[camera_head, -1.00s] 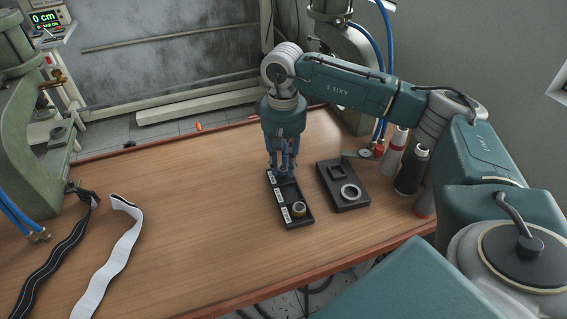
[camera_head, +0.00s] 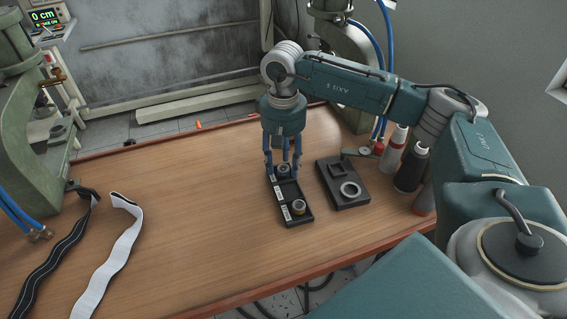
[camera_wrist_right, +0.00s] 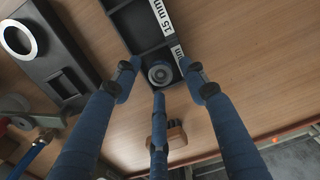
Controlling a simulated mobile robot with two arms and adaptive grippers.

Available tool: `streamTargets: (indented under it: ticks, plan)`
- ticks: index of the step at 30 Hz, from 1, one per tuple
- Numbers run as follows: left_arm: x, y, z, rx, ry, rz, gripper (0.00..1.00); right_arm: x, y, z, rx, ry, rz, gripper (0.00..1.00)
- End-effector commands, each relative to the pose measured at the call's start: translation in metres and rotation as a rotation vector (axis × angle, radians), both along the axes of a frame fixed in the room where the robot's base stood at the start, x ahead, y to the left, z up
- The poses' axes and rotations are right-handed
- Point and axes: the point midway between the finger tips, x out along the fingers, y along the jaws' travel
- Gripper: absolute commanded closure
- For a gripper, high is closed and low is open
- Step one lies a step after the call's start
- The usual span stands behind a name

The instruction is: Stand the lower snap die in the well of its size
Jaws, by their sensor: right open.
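A black tray (camera_head: 287,190) with several wells and white size labels lies on the table; it also shows in the wrist view (camera_wrist_right: 141,22). A round grey metal die (camera_wrist_right: 160,73) sits upright in the tray's far end well; it shows between my fingers in the head view (camera_head: 284,169). The label beside that well is partly hidden by a finger. The middle well is empty. My right gripper (camera_head: 283,168) is open, its three fingers spread around the far die, apparently apart from it. My left gripper is out of view.
A black fixture block (camera_head: 347,201) with a white ring and a square holder stands right of the tray. Bottles (camera_head: 411,170) stand behind it at the right edge. Black and white straps (camera_head: 116,245) lie at left. The table's middle is clear.

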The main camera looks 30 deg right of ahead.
Motion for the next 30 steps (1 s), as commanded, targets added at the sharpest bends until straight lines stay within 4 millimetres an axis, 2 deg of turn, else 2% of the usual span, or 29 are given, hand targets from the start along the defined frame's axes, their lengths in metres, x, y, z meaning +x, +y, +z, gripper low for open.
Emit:
streamTargets:
  ticks: [9,15,21,30]
  plan:
    - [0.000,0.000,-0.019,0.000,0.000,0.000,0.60,0.002,0.001,0.064,0.001,-0.008,0.001,0.57]
    - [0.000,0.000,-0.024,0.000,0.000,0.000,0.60,0.001,0.001,0.099,0.001,-0.005,0.001,0.57]
    - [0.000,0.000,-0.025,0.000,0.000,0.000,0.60,0.000,0.000,0.113,0.001,-0.001,0.000,0.57]
    - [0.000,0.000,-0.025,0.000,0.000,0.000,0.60,0.000,0.000,0.114,0.001,0.000,0.001,0.57]
